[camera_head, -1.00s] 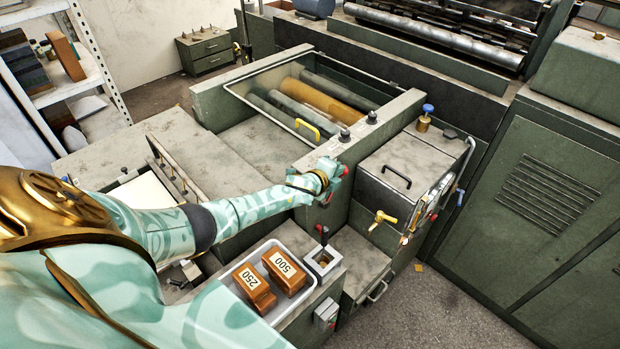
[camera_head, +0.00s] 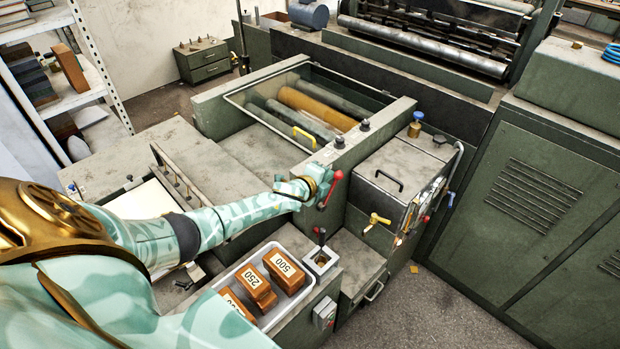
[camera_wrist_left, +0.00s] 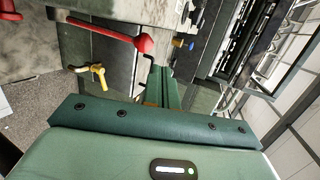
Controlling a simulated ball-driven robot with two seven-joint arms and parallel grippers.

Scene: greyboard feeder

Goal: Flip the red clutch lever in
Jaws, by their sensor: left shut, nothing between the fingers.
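The red clutch lever (camera_head: 331,189) is on the side of the feeder, with a round knob at its upper end. In the left wrist view, the red lever (camera_wrist_left: 108,30) runs across the top left to its ball knob. My left gripper (camera_head: 322,181) is shut and empty, just left of the lever. In the head view it overlaps part of the lever's surroundings; I cannot tell whether they touch. My right gripper is in neither view.
A yellow tap handle (camera_head: 376,221) sits right of the lever. A small dark lever with a red tip (camera_head: 321,236) stands below it. A tray (camera_head: 262,322) holds orange-brown blocks labelled 500 and 250. A yellow handle (camera_head: 304,137) lies on the clear cover above.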

